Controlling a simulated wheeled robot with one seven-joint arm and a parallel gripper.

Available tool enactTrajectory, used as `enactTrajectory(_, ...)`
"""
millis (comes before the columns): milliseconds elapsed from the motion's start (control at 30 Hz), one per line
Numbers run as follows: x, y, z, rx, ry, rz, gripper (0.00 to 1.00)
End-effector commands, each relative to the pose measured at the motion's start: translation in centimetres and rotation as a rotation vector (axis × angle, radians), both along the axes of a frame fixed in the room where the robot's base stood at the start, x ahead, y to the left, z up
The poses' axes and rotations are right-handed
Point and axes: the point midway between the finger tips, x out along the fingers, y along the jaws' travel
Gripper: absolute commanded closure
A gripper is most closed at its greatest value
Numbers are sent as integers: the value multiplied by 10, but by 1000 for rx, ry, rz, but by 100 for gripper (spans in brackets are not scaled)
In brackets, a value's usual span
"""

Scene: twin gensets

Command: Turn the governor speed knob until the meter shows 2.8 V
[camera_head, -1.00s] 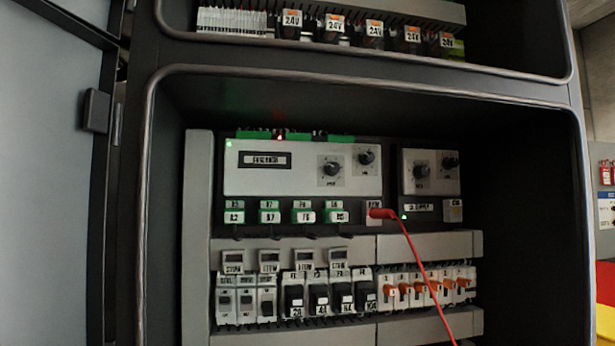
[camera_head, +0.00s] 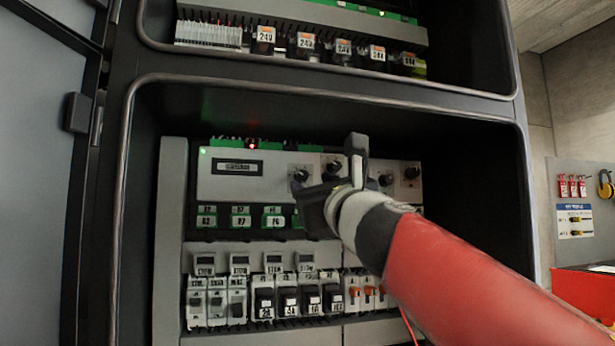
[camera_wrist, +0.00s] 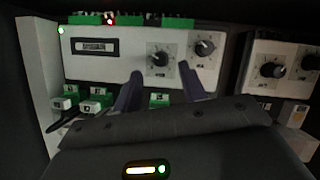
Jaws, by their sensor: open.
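The white control unit (camera_head: 262,188) has a small dark window with a label too blurred to read. It carries a lower left knob (camera_wrist: 158,59) and an upper right knob (camera_wrist: 204,48), both black on scaled dials. I cannot read which is the governor speed knob. My gripper (camera_head: 328,176) is open and empty in front of the unit. In the wrist view my gripper (camera_wrist: 162,87) has its fingers just below the lower left knob, one to each side; contact does not show. I cannot make out a meter or voltage reading.
A second white unit with two knobs (camera_wrist: 273,70) stands to the right. Green terminals (camera_head: 240,216), breakers (camera_head: 285,300) and orange-lever switches (camera_head: 368,291) fill the rows below. The cabinet rim (camera_head: 330,97) frames the recess. A red lead hangs below my arm.

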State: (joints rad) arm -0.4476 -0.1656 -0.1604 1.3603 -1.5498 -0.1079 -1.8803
Motion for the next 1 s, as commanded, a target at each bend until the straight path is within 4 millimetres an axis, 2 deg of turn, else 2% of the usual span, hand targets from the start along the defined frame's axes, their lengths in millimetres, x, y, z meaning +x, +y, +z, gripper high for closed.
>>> enactTrajectory(100, 17, 7, 9, 0, 1, 0, 58)
enactTrajectory(233, 27, 11, 13, 1, 1, -1, 58)
enactTrajectory(567, 31, 13, 13, 3, 1, -1, 58)
enactTrajectory(667, 31, 12, 13, 3, 1, -1, 69)
enactTrajectory(900, 31, 13, 13, 3, 1, -1, 100)
enactTrajectory(1000, 31, 13, 13, 4, 1, 0, 100)
